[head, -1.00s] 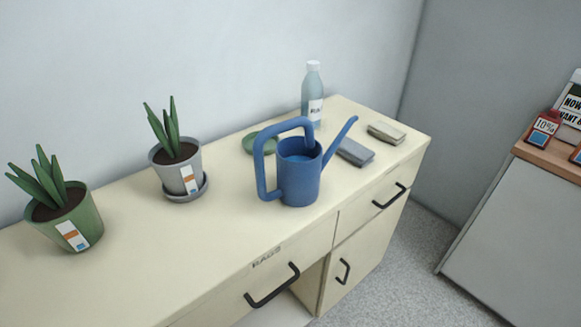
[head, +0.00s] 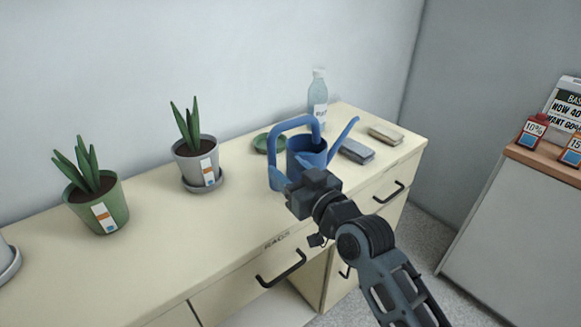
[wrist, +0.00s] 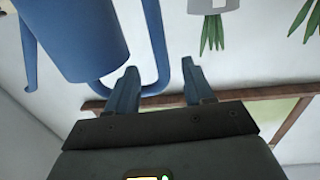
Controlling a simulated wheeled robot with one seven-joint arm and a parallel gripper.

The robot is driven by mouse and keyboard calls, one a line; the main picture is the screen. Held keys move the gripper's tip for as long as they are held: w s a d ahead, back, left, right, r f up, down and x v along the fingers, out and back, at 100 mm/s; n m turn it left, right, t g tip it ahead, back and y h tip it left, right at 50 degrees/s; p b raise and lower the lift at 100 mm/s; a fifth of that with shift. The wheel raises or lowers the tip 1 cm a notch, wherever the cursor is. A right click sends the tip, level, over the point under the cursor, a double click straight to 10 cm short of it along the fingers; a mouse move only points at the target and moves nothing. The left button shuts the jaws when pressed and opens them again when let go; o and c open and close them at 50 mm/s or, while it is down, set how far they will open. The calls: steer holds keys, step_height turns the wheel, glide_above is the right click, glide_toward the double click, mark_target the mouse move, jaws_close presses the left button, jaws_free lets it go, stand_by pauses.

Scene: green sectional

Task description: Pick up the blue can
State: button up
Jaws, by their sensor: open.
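The blue can is a watering can (head: 308,150) with a large loop handle and a long spout pointing right. It stands upright on the cream desk (head: 232,232). My gripper (head: 288,179) is open at the can's front left side and hides its lower body in the head view. In the wrist view, which appears upside down, the can's body (wrist: 82,35) is at upper left. Its handle (wrist: 159,45) runs down between the two open fingers (wrist: 160,72). I cannot tell whether a finger touches it.
A clear bottle (head: 318,98), a green dish (head: 268,142) and two small flat blocks (head: 357,151) (head: 385,135) are close around the can. A grey potted plant (head: 197,158) and a green one (head: 97,195) stand left. The desk's front left is clear.

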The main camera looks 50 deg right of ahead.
mark_target(274, 154)
steer(key=shift+w+d+r, duration=0.3)
steer(key=shift+w+r, duration=0.15)
steer(key=shift+w, duration=0.25)
steer(key=p+x, duration=0.2)
steer(key=x, duration=0.5)
steer(key=shift+w, duration=0.2)
jaws_close()
steer(key=shift+r, duration=0.1)
